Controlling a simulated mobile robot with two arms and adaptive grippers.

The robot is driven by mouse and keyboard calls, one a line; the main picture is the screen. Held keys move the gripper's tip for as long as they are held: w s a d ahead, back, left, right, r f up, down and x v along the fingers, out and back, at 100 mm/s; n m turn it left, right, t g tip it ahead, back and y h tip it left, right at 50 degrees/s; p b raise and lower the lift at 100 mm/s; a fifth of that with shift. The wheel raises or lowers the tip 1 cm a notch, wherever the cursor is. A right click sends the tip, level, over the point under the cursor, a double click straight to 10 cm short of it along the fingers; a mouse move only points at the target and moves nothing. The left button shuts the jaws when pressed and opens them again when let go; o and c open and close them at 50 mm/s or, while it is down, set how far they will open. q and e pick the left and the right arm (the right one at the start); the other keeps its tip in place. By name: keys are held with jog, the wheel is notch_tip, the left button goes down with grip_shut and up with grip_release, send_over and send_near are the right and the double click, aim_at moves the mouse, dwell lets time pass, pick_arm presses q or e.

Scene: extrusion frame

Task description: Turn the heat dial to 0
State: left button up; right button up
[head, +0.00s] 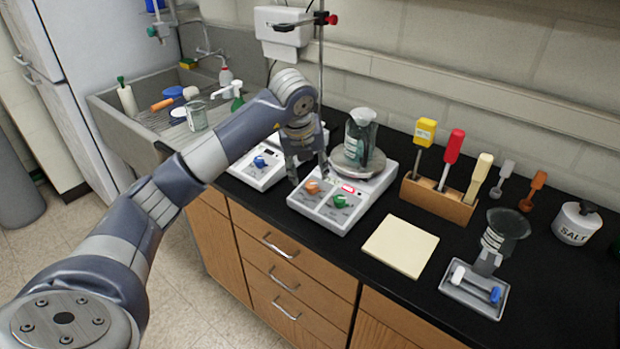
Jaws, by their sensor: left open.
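A white stirring hot plate (330,222) stands on the black bench with a glass beaker (360,137) on its round top. Its sloped front carries an orange dial (312,187), a green dial (339,201) and a small red display (349,189). Which dial sets the heat is too small to read. My left gripper (309,180) is open and points down, with its fingers on either side of and close above the orange dial. Whether they touch it I cannot tell. My right gripper is out of view.
A second white device with a blue dial (260,162) stands just left, partly behind my gripper. A metal stand rod (321,70) rises behind. A wooden tool rack (437,200), a cream pad (400,247) and a grey tray (474,303) are to the right.

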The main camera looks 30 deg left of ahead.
pick_arm(q)
jog(key=v, duration=0.6)
jog(key=shift+f, duration=0.1)
